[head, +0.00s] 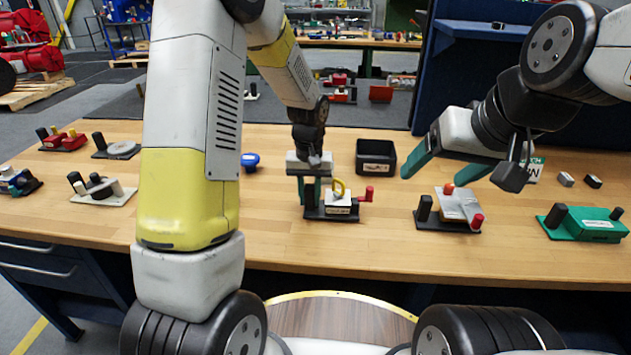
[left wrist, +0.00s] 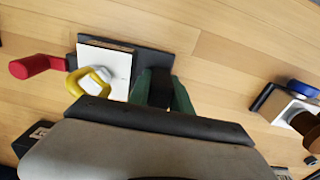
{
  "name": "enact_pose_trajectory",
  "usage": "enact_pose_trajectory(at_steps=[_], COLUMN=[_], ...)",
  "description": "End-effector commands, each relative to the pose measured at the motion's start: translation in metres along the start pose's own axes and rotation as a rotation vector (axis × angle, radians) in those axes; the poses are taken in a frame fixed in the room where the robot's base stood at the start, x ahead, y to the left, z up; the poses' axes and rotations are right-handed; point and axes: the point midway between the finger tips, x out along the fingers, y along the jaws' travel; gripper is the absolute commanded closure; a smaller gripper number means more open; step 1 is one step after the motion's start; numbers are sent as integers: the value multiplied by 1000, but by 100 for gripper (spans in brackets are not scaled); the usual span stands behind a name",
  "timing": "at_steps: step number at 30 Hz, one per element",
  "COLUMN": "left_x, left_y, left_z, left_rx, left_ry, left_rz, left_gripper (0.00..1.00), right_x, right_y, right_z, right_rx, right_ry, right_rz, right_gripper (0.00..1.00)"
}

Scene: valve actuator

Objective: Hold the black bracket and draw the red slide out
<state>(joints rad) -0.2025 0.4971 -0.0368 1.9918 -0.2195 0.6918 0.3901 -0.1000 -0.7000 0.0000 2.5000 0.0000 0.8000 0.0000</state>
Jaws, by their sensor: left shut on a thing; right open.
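The valve actuator stands on the wooden bench in the middle of the head view, with a white block (head: 338,201), a yellow ring (head: 339,187) and a black base (head: 330,215). The red slide (head: 365,193) sticks out at its right; in the left wrist view its red end (left wrist: 32,67) is at the left. My left gripper (head: 310,203) points down at the actuator's left end, shut on the upright black bracket (left wrist: 160,90), which its green fingers partly hide. My right gripper (head: 448,168) is open and empty, to the right of the red slide and apart from it.
A black bin (head: 376,157) stands behind the actuator. A similar fixture with a grey plate (head: 458,205) sits below my right gripper, and a green one (head: 590,223) further right. A blue knob (head: 250,161) lies left. Bare bench separates the actuator and grey fixture.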

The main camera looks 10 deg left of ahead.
Motion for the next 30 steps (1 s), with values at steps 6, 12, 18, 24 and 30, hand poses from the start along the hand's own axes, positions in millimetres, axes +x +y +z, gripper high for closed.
enact_pose_trajectory(at_steps=[6,12,18,24,30], left_x=[0,3,6,7,8], left_y=[0,0,0,0,0], left_z=[0,0,0,0,0], left_rx=[0,0,0,0,0], left_ry=[1,0,0,1,1], left_rz=[1,0,0,0,0], left_gripper=[100,100,100,100,100], right_x=[0,0,0,0,0], right_y=[0,0,0,0,0], right_z=[0,0,0,0,0], right_rx=[0,0,0,0,0], right_ry=[0,0,0,0,0], right_rz=[0,0,0,0,0], right_gripper=[24,24,24,24,24])
